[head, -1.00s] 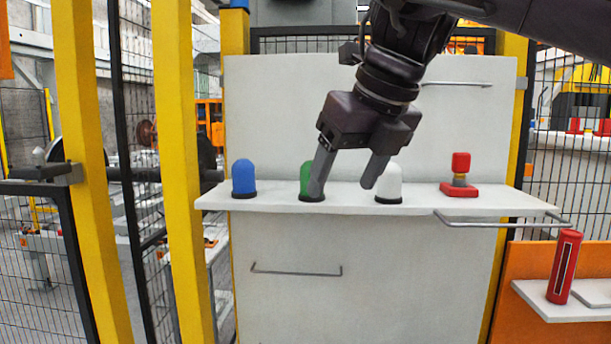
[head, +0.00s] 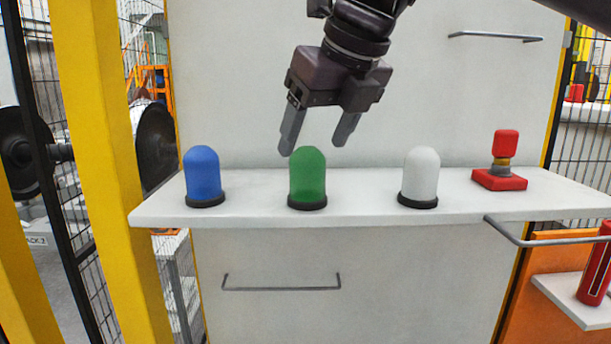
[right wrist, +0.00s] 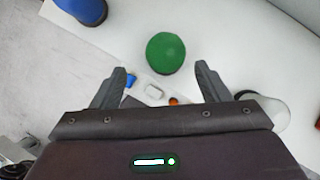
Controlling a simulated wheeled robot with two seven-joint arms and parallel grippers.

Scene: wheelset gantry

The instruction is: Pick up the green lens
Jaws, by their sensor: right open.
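The green lens (head: 307,176) is a dome with a dark base ring. It stands upright on the white shelf (head: 260,211), between a blue lens (head: 203,175) and a white lens (head: 419,175). My right gripper (head: 316,146) is open and empty, with its fingers pointing down just above and behind the green dome in the head view. In the right wrist view the green lens (right wrist: 166,53) lies ahead of the fingertips (right wrist: 160,72), roughly centred between them and not gripped. My left gripper is not in view.
A red knob on a square red base (head: 501,165) stands at the shelf's right. A metal handle bar (head: 545,240) juts out at the front right. A red cylinder (head: 597,270) stands on a lower ledge. A yellow post (head: 105,170) is at left.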

